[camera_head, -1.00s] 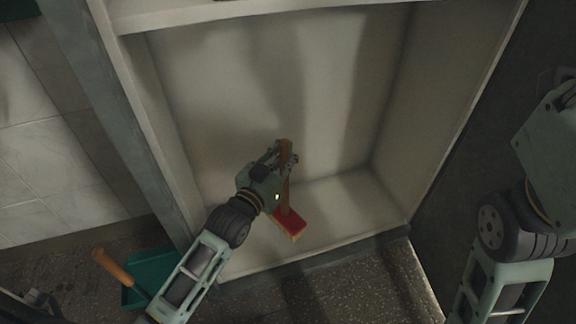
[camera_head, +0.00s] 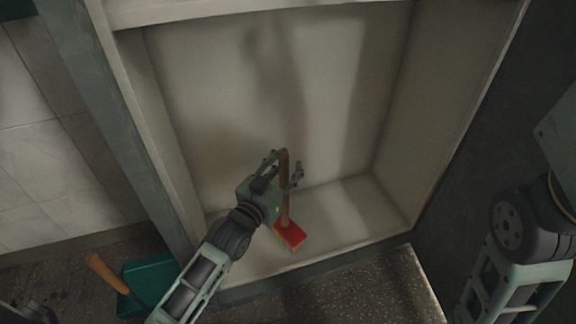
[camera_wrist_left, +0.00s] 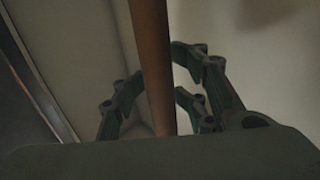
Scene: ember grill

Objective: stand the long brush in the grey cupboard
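The long brush has a brown handle (camera_head: 284,166) and a red head with pale bristles (camera_head: 290,235). It stands nearly upright inside the grey cupboard (camera_head: 330,219), its head at the cupboard floor. My left gripper (camera_head: 282,172) is inside the cupboard with its fingers spread on either side of the handle. In the left wrist view the handle (camera_wrist_left: 152,60) runs between the open fingers (camera_wrist_left: 160,95), with gaps showing. My right arm is at the right edge; its gripper is out of view.
A green dustpan (camera_head: 150,284) with an orange-brown handle (camera_head: 107,273) is on the floor left of the cupboard. The cupboard has side walls, a shelf edge (camera_head: 200,12) above and a low front sill (camera_head: 320,265). The cupboard floor right of the brush is clear.

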